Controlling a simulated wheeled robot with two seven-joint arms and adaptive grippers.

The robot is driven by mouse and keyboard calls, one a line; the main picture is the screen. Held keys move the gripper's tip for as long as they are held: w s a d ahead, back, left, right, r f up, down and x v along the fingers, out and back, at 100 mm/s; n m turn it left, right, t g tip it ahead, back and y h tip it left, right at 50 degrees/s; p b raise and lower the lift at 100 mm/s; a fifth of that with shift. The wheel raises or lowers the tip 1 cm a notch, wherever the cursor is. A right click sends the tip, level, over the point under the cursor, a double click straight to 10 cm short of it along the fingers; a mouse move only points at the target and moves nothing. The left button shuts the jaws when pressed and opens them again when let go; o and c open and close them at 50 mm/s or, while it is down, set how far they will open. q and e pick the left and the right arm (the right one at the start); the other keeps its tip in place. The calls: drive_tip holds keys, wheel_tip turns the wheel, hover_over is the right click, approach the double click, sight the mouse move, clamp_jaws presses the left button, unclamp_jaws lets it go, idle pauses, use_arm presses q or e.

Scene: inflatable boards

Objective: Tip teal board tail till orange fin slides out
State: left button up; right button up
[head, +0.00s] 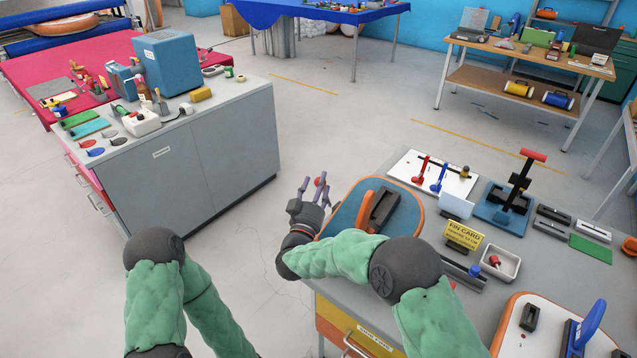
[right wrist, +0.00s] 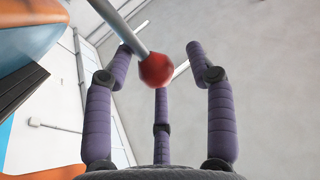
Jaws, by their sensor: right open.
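The teal board (head: 345,215) with an orange rim lies on the grey bench near its left end. An orange fin (head: 366,207) stands at a black fin box (head: 383,208) on it. My right gripper (head: 311,187) is open just off the board's left edge. A red ball knob (head: 318,182) is between its spread fingers. In the right wrist view the knob (right wrist: 157,70) sits on a grey rod, apart from the fingers as far as I can tell. My left arm shows at the lower left, but its gripper is outside the picture.
A yellow fin card sign (head: 464,236), a white tray (head: 500,262) and a red-handled press (head: 515,190) stand right of the board. Another board with a blue fin (head: 588,325) lies at the lower right. A grey cabinet (head: 205,150) stands left across open floor.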

drive_tip(key=v, duration=1.1)
